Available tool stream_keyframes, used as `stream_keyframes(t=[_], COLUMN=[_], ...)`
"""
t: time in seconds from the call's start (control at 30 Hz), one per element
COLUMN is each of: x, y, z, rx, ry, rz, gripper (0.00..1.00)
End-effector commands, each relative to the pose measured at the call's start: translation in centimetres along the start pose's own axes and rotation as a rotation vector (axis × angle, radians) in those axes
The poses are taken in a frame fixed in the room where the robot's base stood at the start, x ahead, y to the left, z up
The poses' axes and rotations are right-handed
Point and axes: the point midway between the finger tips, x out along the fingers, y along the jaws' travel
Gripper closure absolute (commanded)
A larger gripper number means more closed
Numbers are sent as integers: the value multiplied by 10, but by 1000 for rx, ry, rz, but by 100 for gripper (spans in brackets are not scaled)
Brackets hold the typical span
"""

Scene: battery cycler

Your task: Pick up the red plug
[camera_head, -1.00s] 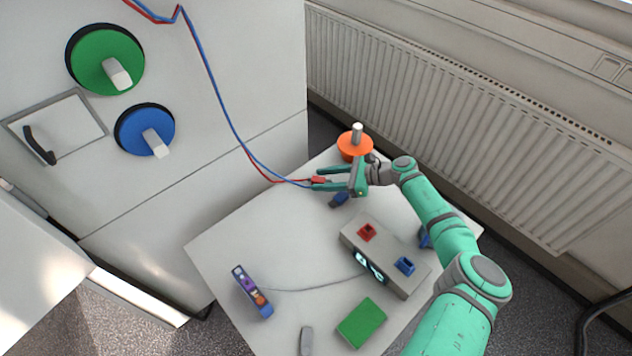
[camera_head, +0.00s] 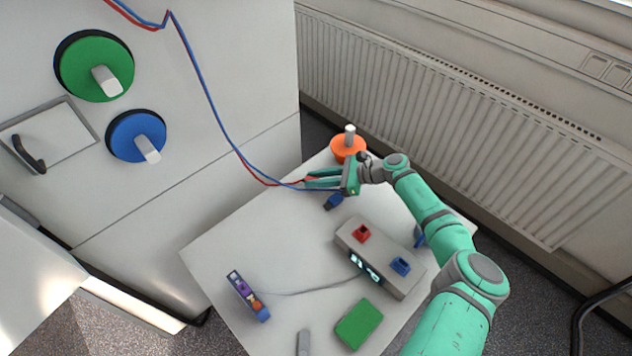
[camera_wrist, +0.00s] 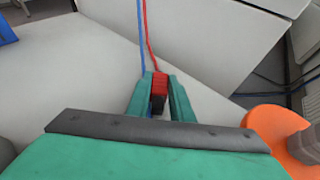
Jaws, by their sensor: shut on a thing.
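The red plug (camera_wrist: 159,84) is between the two fingers of my gripper (camera_wrist: 160,98) in the wrist view, with its red cable running away from it. In the head view my gripper (camera_head: 322,179) is over the back part of the table, and its fingers hide most of the red plug (camera_head: 311,180). My gripper is shut on the red plug. How high the plug is above the table I cannot tell.
A blue plug (camera_head: 333,202) lies just in front of my gripper. An orange disc with a grey knob (camera_head: 347,149) stands behind it. A grey box (camera_head: 387,276) with red and blue sockets, a green block (camera_head: 359,324) and a multicoloured device (camera_head: 247,297) are nearer. The table's left part (camera_head: 225,247) is clear.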

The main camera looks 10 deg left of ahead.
Motion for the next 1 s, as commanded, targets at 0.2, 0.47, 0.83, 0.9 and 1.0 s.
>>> stream_keyframes(t=[0.2, 0.47, 0.83, 0.9, 1.0], x=[-16, -39, -59, -61, -64], y=[14, 51, 115, 123, 131], z=[30, 69, 91, 94, 96], rx=[-4, -5, -2, -2, -2], ry=[-2, -1, -1, -1, -1], rz=[1, -1, 0, -1, 0], gripper=[100, 100, 100, 100, 100])
